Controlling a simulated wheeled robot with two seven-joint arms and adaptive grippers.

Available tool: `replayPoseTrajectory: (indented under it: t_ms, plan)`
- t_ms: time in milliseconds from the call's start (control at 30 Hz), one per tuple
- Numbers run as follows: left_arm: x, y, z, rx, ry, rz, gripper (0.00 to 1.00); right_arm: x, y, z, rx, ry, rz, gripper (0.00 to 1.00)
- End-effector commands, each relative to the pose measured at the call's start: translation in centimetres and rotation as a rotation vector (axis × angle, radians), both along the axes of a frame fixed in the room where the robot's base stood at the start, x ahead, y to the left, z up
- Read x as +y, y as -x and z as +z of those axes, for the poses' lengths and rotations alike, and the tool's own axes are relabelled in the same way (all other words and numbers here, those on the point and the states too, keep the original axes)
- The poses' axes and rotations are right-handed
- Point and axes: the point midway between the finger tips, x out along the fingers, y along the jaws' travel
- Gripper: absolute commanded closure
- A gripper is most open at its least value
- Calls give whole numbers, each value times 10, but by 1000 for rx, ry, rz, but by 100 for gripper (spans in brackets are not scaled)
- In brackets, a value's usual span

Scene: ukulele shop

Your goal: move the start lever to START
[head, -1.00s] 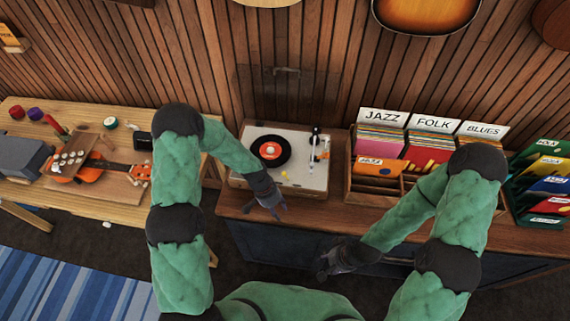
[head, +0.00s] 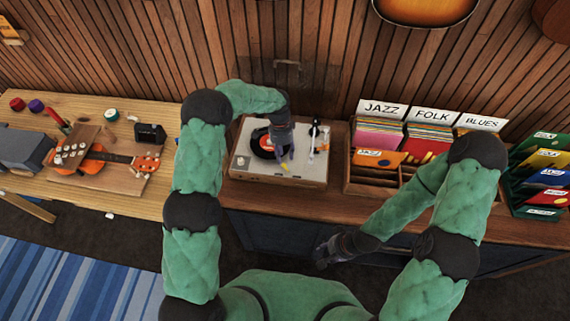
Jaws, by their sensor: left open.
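The record player (head: 250,172) stands on the cabinet, a pale box with a black record (head: 259,147) with an orange label on it. Its tonearm (head: 314,138) is at the right side of the deck. A small yellow piece (head: 285,168), which may be the start lever, shows at my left gripper's fingertips. My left gripper (head: 285,157) is open and points down over the deck, covering the record's right part. I cannot tell whether it touches the yellow piece. My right gripper (head: 323,257) is low in front of the cabinet, away from the player; its jaws are too dark to read.
Right of the player is a wooden record crate (head: 370,183) with JAZZ, FOLK and BLUES dividers. A green rack (head: 520,195) of records stands farther right. On the left workbench (head: 130,204) lies an orange ukulele (head: 90,165). The cabinet top's front strip is clear.

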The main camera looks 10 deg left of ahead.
Motion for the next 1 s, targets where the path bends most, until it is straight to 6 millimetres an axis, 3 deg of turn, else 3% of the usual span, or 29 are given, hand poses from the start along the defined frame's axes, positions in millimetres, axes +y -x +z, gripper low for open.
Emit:
replayPoseTrajectory:
  t_ms: [300,767,900,933,1000]
  plan:
    - [-6,9,-47,-1,1,0,59,0,0,3,0,0,0,60]
    - [-7,11,-58,-1,0,1,59,0,0,4,0,0,0,60]
    - [-7,11,-58,0,1,1,96,0,0,4,0,0,0,60]
    - [-7,11,-58,0,1,1,100,0,0,4,0,0,0,60]
    - [-7,10,-58,-2,1,1,100,0,0,4,0,0,0,60]
